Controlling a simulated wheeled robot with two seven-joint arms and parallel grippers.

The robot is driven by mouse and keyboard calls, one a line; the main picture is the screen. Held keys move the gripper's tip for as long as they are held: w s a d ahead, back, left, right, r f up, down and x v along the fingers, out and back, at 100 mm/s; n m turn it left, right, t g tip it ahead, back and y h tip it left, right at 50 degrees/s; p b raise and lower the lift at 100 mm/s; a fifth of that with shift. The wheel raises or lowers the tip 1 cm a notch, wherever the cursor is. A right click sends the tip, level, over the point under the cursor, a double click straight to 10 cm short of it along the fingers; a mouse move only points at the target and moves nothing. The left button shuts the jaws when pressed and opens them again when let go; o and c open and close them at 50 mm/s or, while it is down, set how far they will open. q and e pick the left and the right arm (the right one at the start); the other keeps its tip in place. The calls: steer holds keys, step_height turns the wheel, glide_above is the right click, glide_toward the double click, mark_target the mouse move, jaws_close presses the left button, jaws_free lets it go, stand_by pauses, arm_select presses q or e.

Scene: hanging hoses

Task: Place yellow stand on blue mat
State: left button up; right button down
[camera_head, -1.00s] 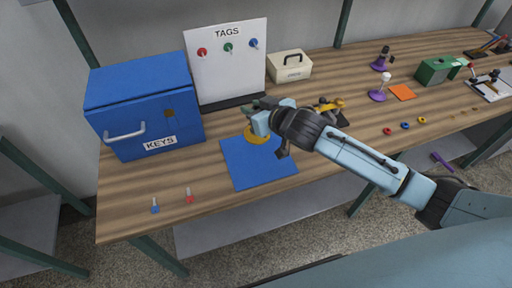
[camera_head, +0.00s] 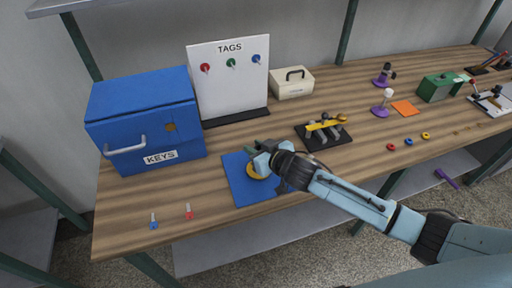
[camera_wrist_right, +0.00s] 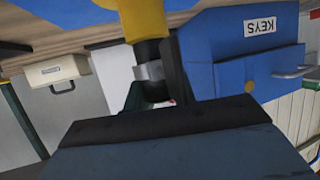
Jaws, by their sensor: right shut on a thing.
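My right gripper (camera_head: 262,150) is shut on the yellow stand (camera_head: 257,173), whose round yellow base shows below the fingers. The base is over the middle of the blue mat (camera_head: 241,192); I cannot tell whether it touches the mat. In the right wrist view the yellow base (camera_wrist_right: 143,18) is at the top, with a dark and grey stem (camera_wrist_right: 149,68) running to the jaws. The gripper and forearm hide part of the mat's right side. My left gripper is not in view.
A blue KEYS box (camera_head: 143,116) stands left of the mat and a TAGS board (camera_head: 228,82) behind it. A black rack with yellow parts (camera_head: 323,132) is to the right. Blue (camera_head: 153,222) and red (camera_head: 189,212) small tags lie near the front edge.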

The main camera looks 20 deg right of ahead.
steer(key=c, duration=1.2)
jaws_free()
steer(key=shift+f, duration=0.1)
steer(key=shift+o, duration=0.2)
steer(key=shift+r, duration=0.25)
steer(key=shift+s+d, duration=0.1)
steer(key=shift+s, duration=0.25)
steer(key=p+v, duration=0.1)
steer(key=v, duration=1)
steer(key=shift+d+r, duration=0.1)
steer(key=shift+r, duration=0.05)
